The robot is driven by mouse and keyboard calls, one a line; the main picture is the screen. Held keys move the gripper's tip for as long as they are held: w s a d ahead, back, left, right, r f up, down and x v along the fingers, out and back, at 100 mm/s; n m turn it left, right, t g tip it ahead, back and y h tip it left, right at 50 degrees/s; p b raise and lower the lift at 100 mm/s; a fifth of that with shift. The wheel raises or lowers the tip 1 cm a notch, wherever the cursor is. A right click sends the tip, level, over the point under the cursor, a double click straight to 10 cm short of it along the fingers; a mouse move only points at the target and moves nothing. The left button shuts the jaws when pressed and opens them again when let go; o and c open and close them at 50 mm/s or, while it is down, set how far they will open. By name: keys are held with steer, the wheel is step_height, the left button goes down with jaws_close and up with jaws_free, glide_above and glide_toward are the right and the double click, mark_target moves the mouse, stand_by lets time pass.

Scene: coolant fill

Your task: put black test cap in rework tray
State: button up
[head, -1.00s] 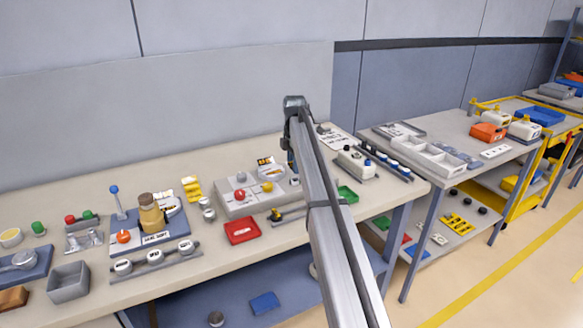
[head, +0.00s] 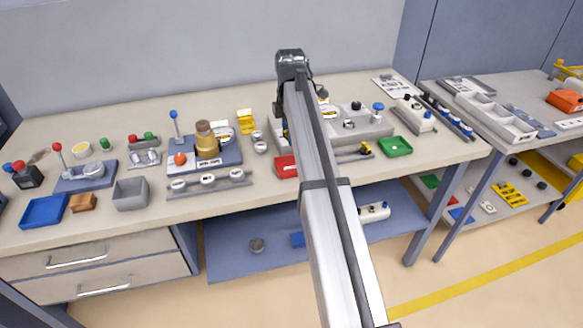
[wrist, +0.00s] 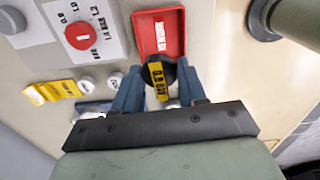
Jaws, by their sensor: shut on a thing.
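My gripper (wrist: 158,88) is shut on a black cap (wrist: 152,76) with a yellow printed label, held between its two blue fingers. The red rework tray (wrist: 172,20) lies just beyond the cap in the wrist view. Its floor looks empty where visible, and its near edge is partly hidden by the cap. I cannot tell how high the cap is above it. In the head view the red tray (head: 284,167) shows at the left edge of my arm, partly covered.
A white panel with a red button (wrist: 80,36) and a yellow holder (wrist: 54,91) lie left of the tray in the wrist view. In the head view a green tray (head: 396,147) stands to the right, and a rail with white caps (head: 208,181) to the left.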

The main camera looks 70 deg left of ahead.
mark_target(291, 167)
steer(key=shift+d+f+m, duration=0.1)
steer(key=shift+f+m, duration=0.1)
steer(key=shift+m, duration=0.1)
steer(key=shift+f, duration=4.8)
steer(key=shift+f, duration=0.15)
steer(key=o, duration=0.6)
steer(key=shift+c, duration=0.2)
step_height(291, 167, up, 12)
steer(key=shift+r, duration=0.15)
